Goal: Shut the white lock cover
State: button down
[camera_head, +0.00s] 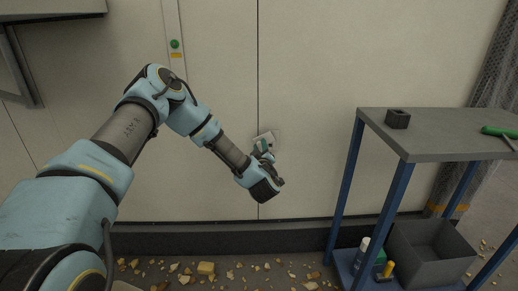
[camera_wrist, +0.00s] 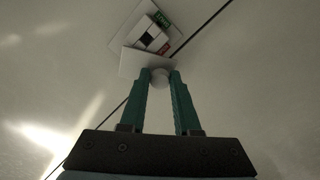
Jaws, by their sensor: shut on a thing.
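The white lock cover (camera_wrist: 140,63) stands open from the pale wall panel, tilted, with a round whitish knob (camera_wrist: 160,76) at its near edge. Behind it is a square lock plate (camera_wrist: 119,33) with a dark opening, a green label and a red label, all uncovered. My gripper (camera_wrist: 161,83) has its two teal fingers shut on the knob, one on each side. In the head view the white lock cover (camera_head: 264,138) is small on the wall by the seam, and my gripper (camera_head: 264,150) reaches up to it, partly hiding it.
A grey-topped table (camera_head: 440,143) with blue legs stands at the right, holding a dark block (camera_head: 397,119) and a green-handled tool (camera_head: 498,132). A grey bin (camera_head: 433,262) and bottles sit on its lower shelf. Yellowish rubble (camera_head: 206,268) lies along the wall's foot.

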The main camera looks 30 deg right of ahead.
jog(key=shift+s+d+f+n+b, duration=0.35)
jog(key=shift+d+n+b, duration=0.45)
jog(key=shift+n, duration=1.25)
jog(key=shift+s+d+f+n+b, duration=0.2)
jog(key=shift+d+f+n+b, duration=0.3)
jog(key=shift+n+b, duration=1.1)
jog(key=shift+s+d+f+n+b, duration=0.35)
jog(key=shift+d+n, duration=0.2)
jog(key=shift+n, duration=2)
jog(key=c, duration=0.6)
grip_release()
jog(key=shift+s, duration=0.1)
jog(key=v, duration=1)
jog(key=shift+s+a+p, duration=0.15)
jog(key=shift+s+p, duration=0.1)
jog(key=shift+p, duration=0.1)
